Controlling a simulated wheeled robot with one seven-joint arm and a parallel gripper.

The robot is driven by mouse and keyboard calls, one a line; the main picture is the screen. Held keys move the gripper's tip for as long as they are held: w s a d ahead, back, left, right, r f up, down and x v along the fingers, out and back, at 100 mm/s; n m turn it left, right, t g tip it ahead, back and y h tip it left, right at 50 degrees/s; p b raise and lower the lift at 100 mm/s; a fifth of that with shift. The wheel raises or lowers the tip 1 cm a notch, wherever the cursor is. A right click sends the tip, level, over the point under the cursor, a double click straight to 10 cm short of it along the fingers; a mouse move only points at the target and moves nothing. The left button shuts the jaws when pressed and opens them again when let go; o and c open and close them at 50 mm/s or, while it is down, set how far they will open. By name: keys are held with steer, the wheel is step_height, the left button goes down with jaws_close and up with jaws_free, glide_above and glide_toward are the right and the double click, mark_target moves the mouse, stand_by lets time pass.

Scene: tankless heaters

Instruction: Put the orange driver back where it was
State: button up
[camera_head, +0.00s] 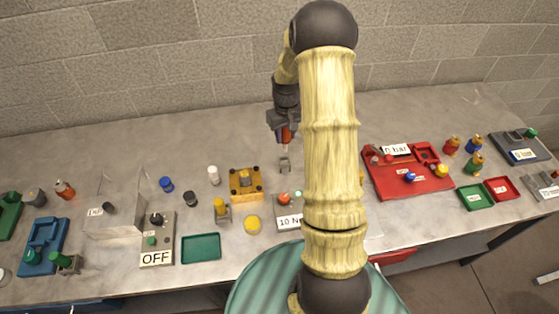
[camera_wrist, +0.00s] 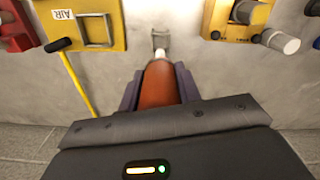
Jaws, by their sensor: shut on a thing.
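My gripper (camera_head: 285,122) is shut on the orange driver and holds it above the middle of the bench. In the head view the driver's handle (camera_head: 286,136) is partly hidden by the fingers, with the shaft pointing down. In the wrist view the orange handle (camera_wrist: 160,82) sits between the two fingers (camera_wrist: 159,88), its pale shaft pointing away from the gripper. A small grey holder (camera_head: 284,163) stands below the driver tip; it also shows in the wrist view (camera_wrist: 161,39). I cannot tell whether the tip touches it.
A yellow block with knobs (camera_head: 245,184) stands left of the holder. My arm hides part of the bench.

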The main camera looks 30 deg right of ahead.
mark_target(285, 151)
steer(key=shift+w, duration=0.15)
steer(key=shift+r, duration=0.1)
steer(key=shift+f+p, duration=1)
steer(key=shift+f, duration=1.95)
steer(key=shift+f+p, duration=0.85)
steer(key=shift+f, duration=1.2)
steer(key=shift+f, duration=0.1)
